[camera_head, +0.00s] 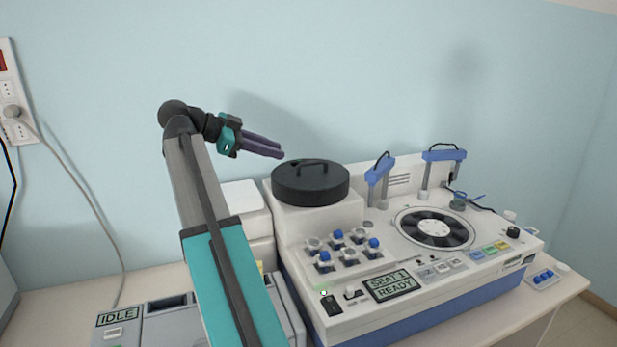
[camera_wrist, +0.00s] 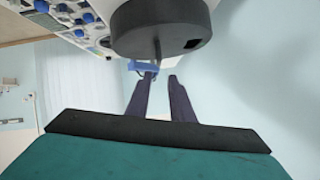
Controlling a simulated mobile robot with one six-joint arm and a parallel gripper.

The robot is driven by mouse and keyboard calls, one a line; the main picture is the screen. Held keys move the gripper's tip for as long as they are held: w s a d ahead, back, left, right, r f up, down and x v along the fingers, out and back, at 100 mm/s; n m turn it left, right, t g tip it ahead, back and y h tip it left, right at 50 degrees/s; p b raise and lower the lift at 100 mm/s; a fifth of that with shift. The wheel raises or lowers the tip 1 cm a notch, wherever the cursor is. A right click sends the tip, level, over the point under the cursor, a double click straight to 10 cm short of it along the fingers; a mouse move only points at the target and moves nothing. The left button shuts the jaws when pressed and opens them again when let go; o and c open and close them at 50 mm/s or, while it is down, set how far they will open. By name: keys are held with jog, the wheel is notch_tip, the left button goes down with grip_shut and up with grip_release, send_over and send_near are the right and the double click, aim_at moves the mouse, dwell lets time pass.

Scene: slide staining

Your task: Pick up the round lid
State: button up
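The round lid (camera_head: 311,186) is a black disc with a raised bar handle on top. It sits on a white raised block of the staining machine. In the wrist view the lid (camera_wrist: 160,28) is at the top of the picture, with its handle pointing toward my fingers. My gripper (camera_head: 281,153) is up and to the left of the lid in the head view, with purple fingers pointing right. In the wrist view the fingers of my gripper (camera_wrist: 162,76) are apart with nothing between them. They do not appear to touch the lid.
The staining machine (camera_head: 420,272) carries a round slotted rotor (camera_head: 434,229), several blue-capped bottles and two blue arms (camera_head: 380,168) to the right of the lid. A grey device (camera_head: 165,328) marked IDLE stands at the lower left. The air above the lid is clear.

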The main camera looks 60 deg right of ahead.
aim_at(312, 163)
jog(key=p+x, duration=0.2)
jog(key=x, duration=0.6)
jog(key=shift+s, duration=0.1)
jog(key=shift+s+d+p, duration=0.1)
jog(key=shift+d+p, duration=0.05)
jog(key=shift+p, duration=0.15)
jog(key=shift+p+x, duration=0.75)
jog(key=shift+x, duration=0.1)
jog(key=shift+p+x, duration=0.7)
jog(key=shift+x, duration=0.95)
jog(key=shift+f, duration=0.1)
grip_shut()
